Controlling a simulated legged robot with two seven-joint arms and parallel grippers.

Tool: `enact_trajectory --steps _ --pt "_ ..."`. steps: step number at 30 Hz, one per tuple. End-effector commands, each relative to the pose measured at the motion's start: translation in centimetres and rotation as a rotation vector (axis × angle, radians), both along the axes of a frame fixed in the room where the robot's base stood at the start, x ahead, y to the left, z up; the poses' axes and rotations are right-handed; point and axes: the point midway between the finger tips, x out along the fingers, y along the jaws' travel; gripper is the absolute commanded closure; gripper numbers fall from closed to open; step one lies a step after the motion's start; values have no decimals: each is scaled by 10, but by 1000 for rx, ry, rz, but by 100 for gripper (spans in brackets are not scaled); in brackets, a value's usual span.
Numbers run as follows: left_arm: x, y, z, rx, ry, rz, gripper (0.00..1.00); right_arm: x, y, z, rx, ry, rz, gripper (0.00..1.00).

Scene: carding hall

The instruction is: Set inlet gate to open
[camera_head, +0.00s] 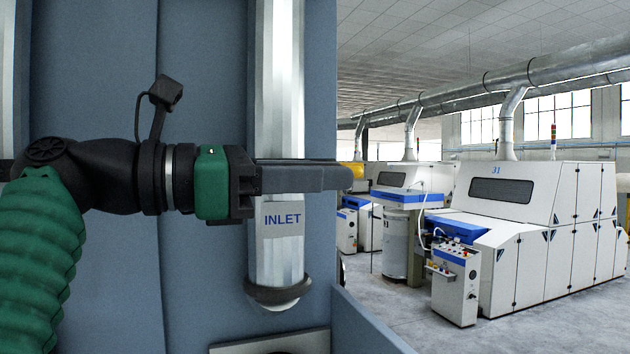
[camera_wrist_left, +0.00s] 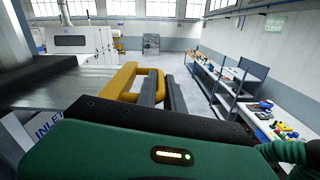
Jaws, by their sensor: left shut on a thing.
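A silvery duct pipe (camera_head: 285,120) with a grey INLET label (camera_head: 282,220) runs down the blue-grey panel. My left gripper (camera_head: 340,178) reaches across in front of it from the left, its dark fingers level just above the label. In the left wrist view the gripper (camera_wrist_left: 161,90) is shut on a yellow handle (camera_wrist_left: 122,82) beside the pipe (camera_wrist_left: 60,88). In the head view the fingers hide most of the handle; a yellow bit shows at their tips. The gate itself and its position cannot be made out. My right gripper is not in view.
A dark band (camera_head: 278,292) rings the pipe's lower end. Beyond the panel (camera_head: 205,60), white carding machines (camera_head: 540,230) and a control box (camera_head: 456,285) stand on open grey floor. The left wrist view shows a workbench (camera_wrist_left: 245,105) with small items along the right wall.

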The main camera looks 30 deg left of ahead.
Motion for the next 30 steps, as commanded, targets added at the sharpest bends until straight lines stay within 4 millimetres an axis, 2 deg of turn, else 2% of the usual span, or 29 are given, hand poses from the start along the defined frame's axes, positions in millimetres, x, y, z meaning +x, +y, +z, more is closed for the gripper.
enact_trajectory --steps 1,2,6,22,26,30 --pt "-1 -1 2 -2 -4 -1 100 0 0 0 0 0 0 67" --pt "0 -1 2 -2 -4 -1 86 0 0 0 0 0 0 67" --pt "0 0 1 -2 -2 2 67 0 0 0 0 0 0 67" --pt "-2 6 -1 -3 0 7 67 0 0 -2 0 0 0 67" --pt "-19 21 -3 -1 -1 10 67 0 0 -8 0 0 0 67" --pt "-49 47 -2 -1 2 12 67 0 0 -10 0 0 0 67"
